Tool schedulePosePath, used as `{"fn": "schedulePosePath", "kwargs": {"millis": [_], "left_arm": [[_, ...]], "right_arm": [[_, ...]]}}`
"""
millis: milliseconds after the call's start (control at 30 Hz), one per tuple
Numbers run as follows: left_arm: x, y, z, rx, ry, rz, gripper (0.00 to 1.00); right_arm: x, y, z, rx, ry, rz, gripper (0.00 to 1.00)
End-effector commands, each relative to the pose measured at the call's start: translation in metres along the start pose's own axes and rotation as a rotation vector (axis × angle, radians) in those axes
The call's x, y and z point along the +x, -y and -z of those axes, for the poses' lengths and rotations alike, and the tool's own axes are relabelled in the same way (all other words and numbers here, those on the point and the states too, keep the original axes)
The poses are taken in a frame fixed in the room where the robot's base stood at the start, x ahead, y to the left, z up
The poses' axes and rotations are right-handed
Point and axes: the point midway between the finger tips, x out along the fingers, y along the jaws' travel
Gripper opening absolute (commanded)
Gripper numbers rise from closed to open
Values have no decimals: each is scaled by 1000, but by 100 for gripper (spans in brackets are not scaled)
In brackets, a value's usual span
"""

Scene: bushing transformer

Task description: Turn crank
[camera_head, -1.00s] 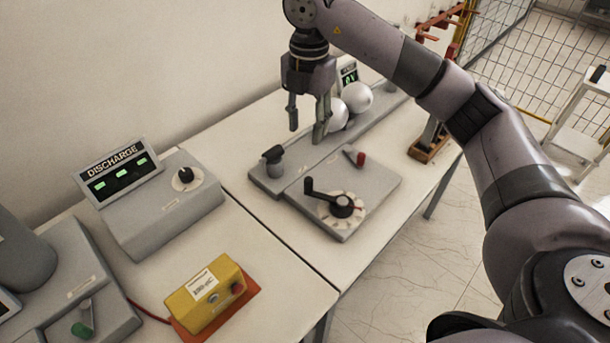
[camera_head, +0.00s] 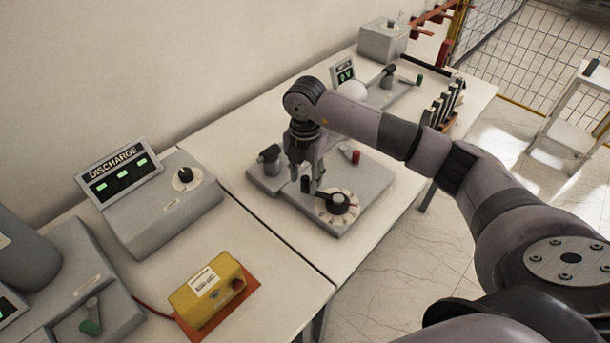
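The crank (camera_head: 337,202) is a black arm on a round white dial, on a grey panel (camera_head: 368,197) on the table. Its short upright handle (camera_head: 306,186) stands at the left end of the arm. My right gripper (camera_head: 307,181) points down at this handle, with one finger on each side of it. The fingers look apart, and I cannot tell whether they touch the handle. My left gripper is not in view.
A black lever (camera_head: 271,156) and a red-tipped switch (camera_head: 354,156) stand close to the gripper. A grey DISCHARGE box (camera_head: 165,209) and a yellow button box (camera_head: 210,292) are to the left. A white sphere (camera_head: 352,93) is behind my arm.

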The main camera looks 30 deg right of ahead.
Motion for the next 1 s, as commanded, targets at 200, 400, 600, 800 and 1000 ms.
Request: {"fn": "schedulePosePath", "kwargs": {"millis": [200,400,600,800,1000], "left_arm": [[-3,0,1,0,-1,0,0],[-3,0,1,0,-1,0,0],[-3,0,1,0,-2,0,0],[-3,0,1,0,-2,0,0],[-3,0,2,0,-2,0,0]], "right_arm": [[11,0,0,-1,0,1,38],[12,0,0,-1,0,0,38],[12,0,0,-1,0,0,26],[11,0,0,-1,0,0,13],[11,0,0,0,0,0,0]]}}
